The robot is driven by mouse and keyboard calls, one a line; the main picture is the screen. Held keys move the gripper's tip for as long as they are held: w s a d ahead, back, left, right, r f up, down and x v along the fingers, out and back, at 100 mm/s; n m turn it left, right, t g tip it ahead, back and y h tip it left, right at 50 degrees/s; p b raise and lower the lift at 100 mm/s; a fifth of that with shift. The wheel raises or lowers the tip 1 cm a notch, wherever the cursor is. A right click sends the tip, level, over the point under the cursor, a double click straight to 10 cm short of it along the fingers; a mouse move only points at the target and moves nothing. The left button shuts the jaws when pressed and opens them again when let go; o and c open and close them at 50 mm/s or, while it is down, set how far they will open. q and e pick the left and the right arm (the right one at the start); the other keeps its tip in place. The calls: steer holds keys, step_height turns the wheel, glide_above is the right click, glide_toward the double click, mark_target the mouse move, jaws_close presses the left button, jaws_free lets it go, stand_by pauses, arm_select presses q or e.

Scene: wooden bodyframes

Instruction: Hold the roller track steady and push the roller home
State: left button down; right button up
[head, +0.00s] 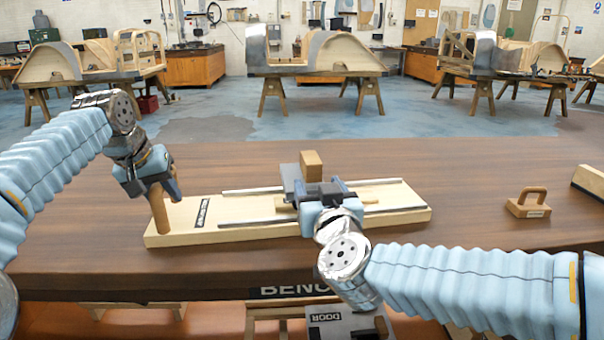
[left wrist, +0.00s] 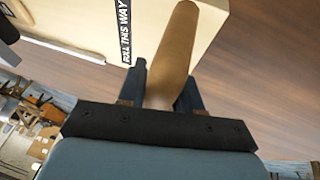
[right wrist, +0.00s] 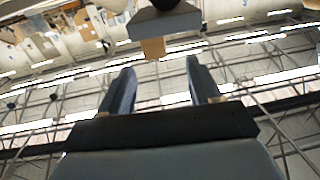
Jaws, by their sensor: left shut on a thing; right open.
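The roller track is a pale wooden board (head: 270,233) with two metal rails, lying on the brown bench. An upright wooden post (head: 159,212) stands at its left end. My left gripper (head: 158,184) is shut on this post, which also shows between its fingers in the left wrist view (left wrist: 172,60). The roller appears to be the grey carriage with a wooden block (head: 311,165) on top, around mid-track. My right gripper (head: 325,190) is open close in front of it and hides part of it. In the right wrist view the grey carriage (right wrist: 165,22) is beyond the empty fingers (right wrist: 160,70).
A wooden-handled block (head: 528,204) sits on the bench at the right, with another wooden piece (head: 590,180) at the right edge. A grey item marked DOOR (head: 340,325) is below the front edge. The bench (head: 480,160) behind the track is clear.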

arm_select(q)
steer(key=c, duration=0.7)
jaws_free()
